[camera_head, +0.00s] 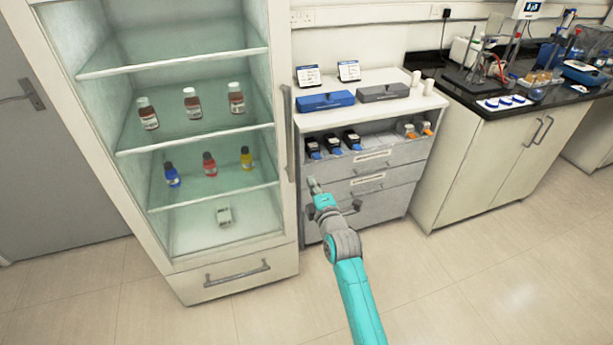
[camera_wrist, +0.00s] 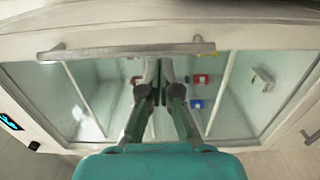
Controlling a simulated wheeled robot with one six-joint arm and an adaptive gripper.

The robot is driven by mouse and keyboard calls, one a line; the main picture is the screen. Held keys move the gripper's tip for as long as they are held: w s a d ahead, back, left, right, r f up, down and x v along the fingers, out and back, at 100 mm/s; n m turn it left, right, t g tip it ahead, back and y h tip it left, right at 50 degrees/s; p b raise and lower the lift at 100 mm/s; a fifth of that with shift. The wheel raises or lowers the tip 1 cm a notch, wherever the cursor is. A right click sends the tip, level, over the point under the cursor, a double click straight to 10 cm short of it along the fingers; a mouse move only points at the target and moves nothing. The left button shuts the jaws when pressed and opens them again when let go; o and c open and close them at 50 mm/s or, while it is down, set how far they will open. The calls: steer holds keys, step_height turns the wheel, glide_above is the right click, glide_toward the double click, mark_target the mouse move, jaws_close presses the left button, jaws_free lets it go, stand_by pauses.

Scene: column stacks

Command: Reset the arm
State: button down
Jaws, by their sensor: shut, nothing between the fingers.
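My arm (camera_head: 354,290) is teal and grey and reaches forward from the lower edge of the head view. My gripper (camera_head: 314,186) is at its far end, in front of the drawer cabinet (camera_head: 385,200) and just right of the fridge. It looks empty and apart from the furniture. In the wrist view the two fingers of my gripper (camera_wrist: 163,66) are close together, with the glass-fronted fridge (camera_wrist: 225,40) beyond them.
The fridge (camera_head: 283,200) holds several bottles on its shelves. A blue box (camera_head: 325,101) and a grey box (camera_head: 383,92) sit on the cabinet top. An open drawer holds dark-bodied items (camera_head: 332,143). The floor (camera_head: 480,290) at right is clear.

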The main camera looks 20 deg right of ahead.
steer(key=s+a+f+m+g, duration=0.1)
steer(key=s+f+m, duration=0.25)
steer(key=s, duration=0.75)
steer(key=s+a+f+m, duration=0.15)
steer(key=s+f, duration=0.25)
steer(key=s, duration=0.8)
steer(key=s+a+f+m+g, duration=0.1)
steer(key=s+f+m, duration=0.3)
steer(key=s, duration=0.7)
steer(key=s+r+m, duration=0.4)
steer(key=s, duration=0.8)
steer(key=s+a+r+m+g, duration=0.1)
steer(key=s+r+m, duration=0.3)
steer(key=s, duration=0.9)
steer(key=shift+s+a+r+m+y, duration=0.25)
steer(key=shift+r+m+y, duration=0.05)
steer(key=shift+r, duration=0.35)
